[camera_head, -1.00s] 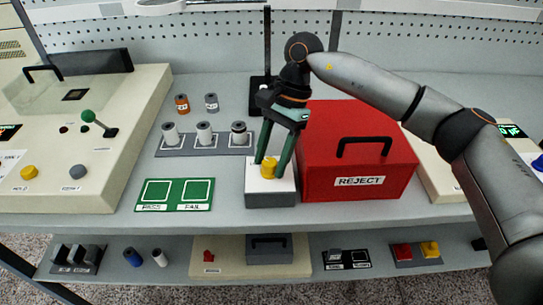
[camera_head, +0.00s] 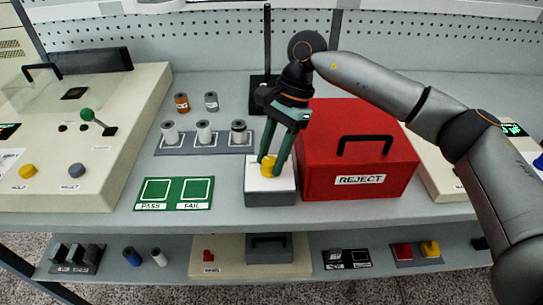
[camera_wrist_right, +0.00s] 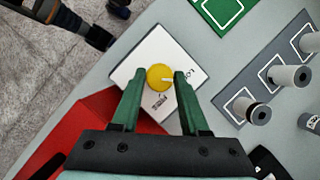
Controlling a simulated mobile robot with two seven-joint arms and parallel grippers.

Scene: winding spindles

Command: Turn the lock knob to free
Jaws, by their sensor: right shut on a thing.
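The yellow lock knob (camera_head: 269,165) sits on top of a small white-topped grey box (camera_head: 270,197). In the right wrist view the knob (camera_wrist_right: 160,77) is round, with a white pointer mark toward the right. Small dark lettering on the white top (camera_wrist_right: 190,65) is too small to read surely. My right gripper (camera_head: 271,161) comes down from above and is shut on the knob. In the wrist view its green fingers (camera_wrist_right: 158,74) stand on both sides of the knob. My left gripper does not show in the head view.
A red REJECT box (camera_head: 345,125) with a black handle stands close at the right. A green PASS/FAIL mat (camera_head: 174,206) lies at the left. Behind it is a grey rack (camera_head: 200,149) of spools. A dark post (camera_head: 267,50) stands behind the gripper.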

